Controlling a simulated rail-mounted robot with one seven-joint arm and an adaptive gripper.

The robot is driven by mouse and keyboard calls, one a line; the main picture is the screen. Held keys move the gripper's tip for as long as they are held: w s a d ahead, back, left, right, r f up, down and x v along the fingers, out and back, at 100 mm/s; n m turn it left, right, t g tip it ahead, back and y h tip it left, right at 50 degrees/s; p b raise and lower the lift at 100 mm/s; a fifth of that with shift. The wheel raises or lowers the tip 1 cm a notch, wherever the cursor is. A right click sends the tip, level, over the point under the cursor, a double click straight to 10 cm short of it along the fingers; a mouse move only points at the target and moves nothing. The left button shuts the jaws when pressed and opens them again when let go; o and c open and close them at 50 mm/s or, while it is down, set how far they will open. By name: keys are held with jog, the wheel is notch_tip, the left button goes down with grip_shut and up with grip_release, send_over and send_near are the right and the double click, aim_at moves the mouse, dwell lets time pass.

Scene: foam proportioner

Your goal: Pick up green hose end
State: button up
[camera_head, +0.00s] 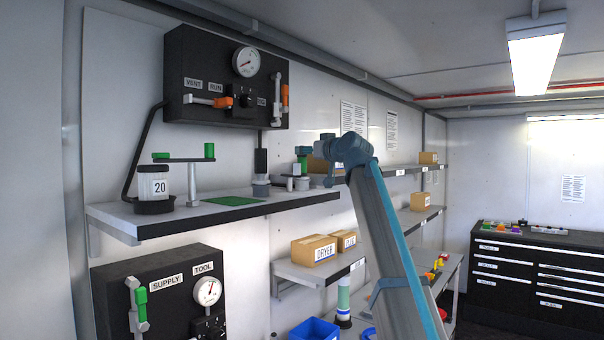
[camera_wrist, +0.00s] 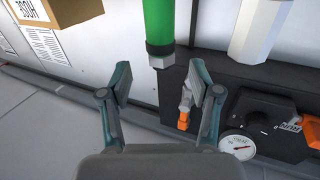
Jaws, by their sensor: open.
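A green cylinder with a black collar and grey tip, which looks like the green hose end (camera_wrist: 159,22), is at the top of the wrist view. My gripper (camera_wrist: 160,80) is open and empty. Its two teal-backed fingers are apart, with the green hose end beyond the gap between them and not in their grasp. The cylinder's far end is cut off by the picture edge. In the head view my arm reaches up to the shelf, and a small green part (camera_head: 303,165) shows beside the gripper there, partly hidden.
A black panel (camera_wrist: 232,110) with a gauge and orange-handled valve lies beyond the right finger. A white faceted container (camera_wrist: 260,28) is right of the hose end. A cardboard box (camera_wrist: 72,10) is at upper left. The shelf (camera_head: 180,218) holds a bottle, green-topped stand and green mat.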

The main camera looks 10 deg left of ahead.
jog(key=p+x, duration=0.2)
jog(key=x, duration=0.2)
jog(key=shift+w+a+r+p, duration=0.1)
jog(key=shift+p, duration=0.2)
jog(key=shift+w+a, duration=0.2)
jog(key=shift+w, duration=0.1)
jog(key=shift+f, duration=0.2)
grip_shut()
